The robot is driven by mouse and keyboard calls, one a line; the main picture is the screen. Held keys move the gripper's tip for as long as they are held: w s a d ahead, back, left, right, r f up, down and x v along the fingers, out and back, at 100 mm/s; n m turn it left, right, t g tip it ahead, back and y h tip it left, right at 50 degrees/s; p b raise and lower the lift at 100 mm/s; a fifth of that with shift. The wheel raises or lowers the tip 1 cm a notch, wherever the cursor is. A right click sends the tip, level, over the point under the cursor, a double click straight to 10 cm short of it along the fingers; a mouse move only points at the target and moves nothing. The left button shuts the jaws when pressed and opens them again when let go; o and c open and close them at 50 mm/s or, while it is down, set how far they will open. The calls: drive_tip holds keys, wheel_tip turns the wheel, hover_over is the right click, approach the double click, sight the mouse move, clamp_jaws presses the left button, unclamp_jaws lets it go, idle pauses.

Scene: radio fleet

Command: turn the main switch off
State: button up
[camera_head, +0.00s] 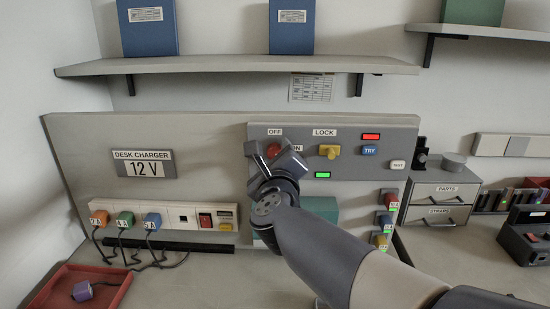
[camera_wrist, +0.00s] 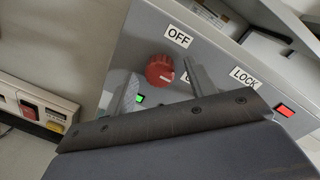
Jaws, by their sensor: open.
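The main switch is a round red knob (camera_head: 274,150) on the grey panel (camera_head: 350,165), with an OFF label (camera_head: 275,132) above it and an ON label to its right, partly covered by my gripper. My gripper (camera_head: 276,163) is open in front of the knob. In the wrist view the red knob (camera_wrist: 160,70) shows between the two spread fingers, one on each side. A green lamp (camera_head: 322,175) is lit below.
A yellow LOCK knob (camera_head: 329,150), a lit red lamp (camera_head: 371,136), a blue TRY button (camera_head: 369,150) and a white TEST button (camera_head: 398,165) are right of the switch. A desk charger with coloured plugs (camera_head: 125,219) is at lower left. A shelf (camera_head: 230,64) hangs above.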

drive_tip(key=shift+c, duration=0.4)
drive_tip(key=c, duration=0.9)
